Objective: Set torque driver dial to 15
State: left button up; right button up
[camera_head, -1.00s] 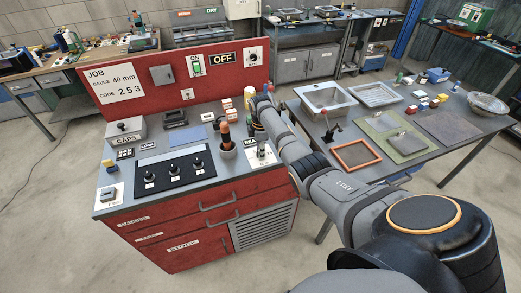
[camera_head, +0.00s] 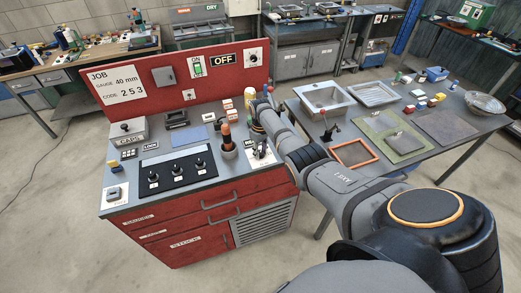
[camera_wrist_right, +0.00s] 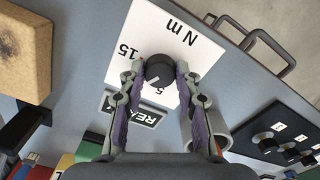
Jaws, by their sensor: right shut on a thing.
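The torque dial (camera_wrist_right: 158,71) is a black round knob on a white plate (camera_wrist_right: 128,78) marked "N m", with 15 and 5 visible, seen upside down in the right wrist view. My right gripper (camera_wrist_right: 159,73) has a finger on each side of the knob and is shut on it. A pale pointer line on the knob's lower part lies nearer the 5 than the 15. In the head view the gripper (camera_head: 260,147) is at the white plate on the bench's right end, and largely hides the knob. My left gripper is not in view.
A grey cup (camera_head: 227,153) with an orange-handled tool stands just left of the dial plate. A black panel (camera_head: 178,172) with several knobs lies farther left. A red back panel (camera_head: 180,80) rises behind. A side table with trays (camera_head: 325,95) stands to the right.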

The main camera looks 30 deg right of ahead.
aim_at(261, 153)
jog(key=m+p, duration=0.1)
jog(key=m, duration=0.5)
jog(key=shift+r, duration=0.15)
jog(key=m, duration=0.6)
jog(key=shift+p, duration=0.35)
jog(key=shift+w, duration=0.1)
jog(key=o, duration=1.2)
jog(key=shift+c, duration=0.2)
notch_tip(261, 153, up, 12)
